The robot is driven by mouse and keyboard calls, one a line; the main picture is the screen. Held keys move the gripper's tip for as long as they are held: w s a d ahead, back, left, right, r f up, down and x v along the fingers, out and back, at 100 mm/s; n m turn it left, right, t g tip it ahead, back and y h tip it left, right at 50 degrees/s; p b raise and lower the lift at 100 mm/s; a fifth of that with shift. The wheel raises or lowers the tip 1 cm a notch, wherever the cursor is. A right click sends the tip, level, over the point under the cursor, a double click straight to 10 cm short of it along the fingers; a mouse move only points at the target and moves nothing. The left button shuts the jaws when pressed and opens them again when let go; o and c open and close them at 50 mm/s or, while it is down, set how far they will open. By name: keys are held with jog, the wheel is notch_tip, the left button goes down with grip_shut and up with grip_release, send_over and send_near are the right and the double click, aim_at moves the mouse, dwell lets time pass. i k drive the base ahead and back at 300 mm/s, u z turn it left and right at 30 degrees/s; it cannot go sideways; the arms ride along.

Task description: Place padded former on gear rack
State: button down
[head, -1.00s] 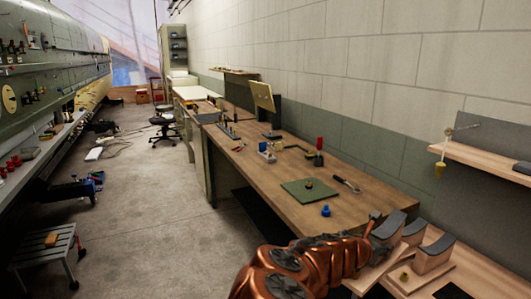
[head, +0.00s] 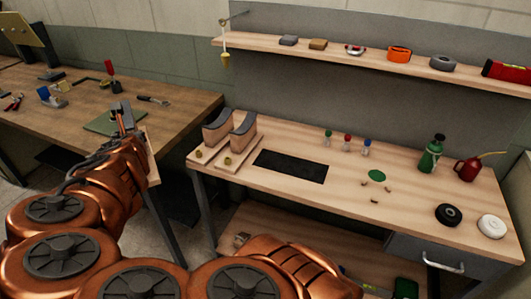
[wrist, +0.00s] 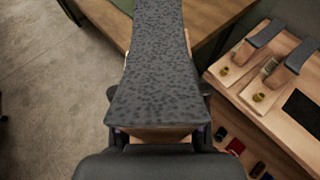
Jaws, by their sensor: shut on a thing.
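In the wrist view, my gripper (wrist: 160,150) is shut on a padded former (wrist: 155,70), a block with a speckled dark grey pad over wood. In the head view, my gripper (head: 122,120) is at the left, by the gap between the two benches. The held former is mostly hidden there by my arm. Two similar grey-topped wooden formers (head: 216,127) (head: 241,136) stand on light boards at the left of the right-hand bench; both show in the wrist view (wrist: 266,33) (wrist: 299,55). I cannot tell which fixture is the gear rack.
The right-hand bench (head: 300,210) carries a black mat (head: 291,166), small bottles, a green bottle (head: 432,154), a red oil can (head: 468,167) and tape rolls. A wall shelf (head: 330,53) above holds several items. The left bench (head: 185,100) has tools and a green mat.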

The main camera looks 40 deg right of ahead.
aim_at(290, 165)
jog(key=u, duration=1.1)
jog(key=k, duration=0.8)
jog(key=z, duration=1.05)
